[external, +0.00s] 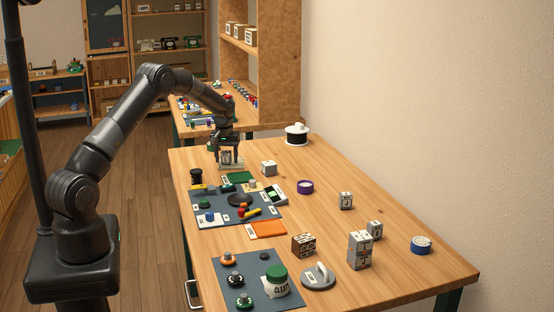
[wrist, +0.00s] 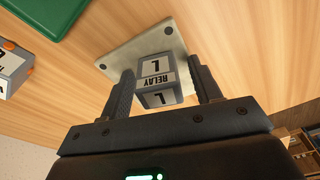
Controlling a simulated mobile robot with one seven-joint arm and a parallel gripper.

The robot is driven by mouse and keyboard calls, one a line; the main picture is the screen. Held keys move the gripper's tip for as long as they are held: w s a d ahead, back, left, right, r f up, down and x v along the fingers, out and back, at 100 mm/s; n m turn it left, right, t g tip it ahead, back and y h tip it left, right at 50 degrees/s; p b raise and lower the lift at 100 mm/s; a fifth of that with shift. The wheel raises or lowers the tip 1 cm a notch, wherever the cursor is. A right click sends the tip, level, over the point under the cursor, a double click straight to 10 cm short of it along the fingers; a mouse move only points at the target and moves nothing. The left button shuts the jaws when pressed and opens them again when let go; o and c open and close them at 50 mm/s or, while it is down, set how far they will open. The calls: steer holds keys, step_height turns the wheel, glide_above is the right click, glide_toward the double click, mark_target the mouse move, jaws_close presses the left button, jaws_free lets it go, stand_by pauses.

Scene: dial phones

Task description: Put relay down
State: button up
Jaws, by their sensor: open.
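The relay (wrist: 156,80) is a small grey block with white labels reading "RELAY" and "L". In the wrist view it stands on a pale square plate (wrist: 122,53) with dark dots at its corners. My gripper (wrist: 160,88) is open, with one finger on each side of the relay. I cannot tell whether either finger touches it. In the external view my gripper (external: 229,152) is low over the far left part of the table, above the plate (external: 231,164). There the relay is mostly hidden between the fingers.
A green tray (external: 241,177) lies close to the plate. A labelled grey block (external: 268,168) stands to its right, and a dark spool (external: 196,177) to its left. A blue-grey mat (external: 268,213) with several parts lies nearer. Bare wood (external: 330,170) is free at the right.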

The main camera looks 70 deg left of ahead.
mark_target(225, 152)
step_height(225, 152, up, 12)
steer(key=d, duration=0.1)
steer(key=shift+s+d+r, duration=0.15)
steer(key=shift+s, duration=0.15)
steer(key=d+r+m+t, duration=0.1)
steer(key=d+r+m, duration=0.1)
steer(key=d+r, duration=0.5)
steer(key=d+r+m, duration=0.1)
steer(key=d+r, duration=0.4)
steer(key=d, duration=0.5)
steer(key=s+d+r+m+t, duration=0.15)
steer(key=s+d+r, duration=0.3)
steer(key=d, duration=0.55)
steer(key=s+d+r+m+t, duration=0.1)
steer(key=s+d+r+m, duration=0.3)
steer(key=d, duration=0.6)
steer(key=s+d+f+m, duration=0.2)
steer(key=s+d, duration=0.5)
steer(key=s, duration=0.2)
steer(key=s+d+f+m+t+h, duration=0.1)
steer(key=s+d+f+m, duration=0.2)
steer(key=s+d, duration=0.4)
steer(key=s, duration=0.3)
